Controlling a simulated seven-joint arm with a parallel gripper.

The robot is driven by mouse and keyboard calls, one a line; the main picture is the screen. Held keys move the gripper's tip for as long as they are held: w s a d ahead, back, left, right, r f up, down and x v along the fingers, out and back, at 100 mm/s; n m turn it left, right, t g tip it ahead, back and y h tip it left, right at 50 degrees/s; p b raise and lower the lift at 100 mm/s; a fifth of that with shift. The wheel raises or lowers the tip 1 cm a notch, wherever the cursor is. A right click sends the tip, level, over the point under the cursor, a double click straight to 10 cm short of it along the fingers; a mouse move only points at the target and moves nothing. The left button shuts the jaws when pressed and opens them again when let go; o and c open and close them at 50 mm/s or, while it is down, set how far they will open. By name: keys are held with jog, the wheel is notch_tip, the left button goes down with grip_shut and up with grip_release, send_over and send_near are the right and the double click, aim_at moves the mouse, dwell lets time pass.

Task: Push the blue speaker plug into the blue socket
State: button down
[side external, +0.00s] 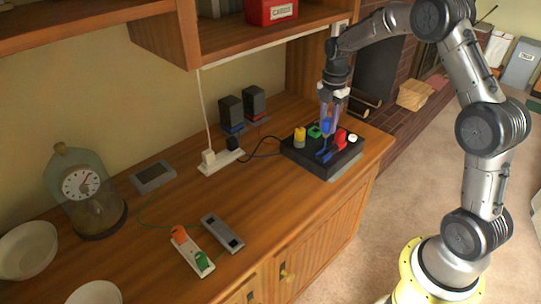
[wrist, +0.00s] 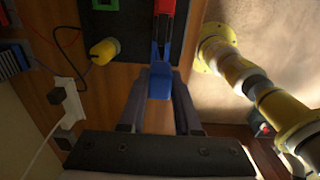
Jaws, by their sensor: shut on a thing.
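My gripper (side external: 330,108) points down over the black box (side external: 298,157) and is shut on the blue speaker plug (side external: 327,127). In the wrist view the blue plug (wrist: 160,82) sits between the two fingers of my gripper (wrist: 160,92). A blue part (side external: 323,155), seemingly the blue socket, lies on the box top just below the plug. The fingers and plug hide part of it, and I cannot tell whether plug and socket touch.
Yellow (side external: 299,136), green (side external: 314,131) and red (side external: 340,138) parts and a white knob (side external: 353,138) stand close by on the box. Two speakers (side external: 243,107) and a power strip (side external: 219,160) are left of it. A shelf (side external: 240,45) overhangs the back.

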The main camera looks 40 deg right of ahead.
aim_at(329, 120)
jog(key=shift+f, duration=2.85)
jog(key=shift+f, duration=1.3)
jog(key=c, duration=0.5)
grip_release()
jog(key=shift+r, duration=0.15)
notch_tip(329, 120, up, 14)
jog(key=shift+f, duration=0.2)
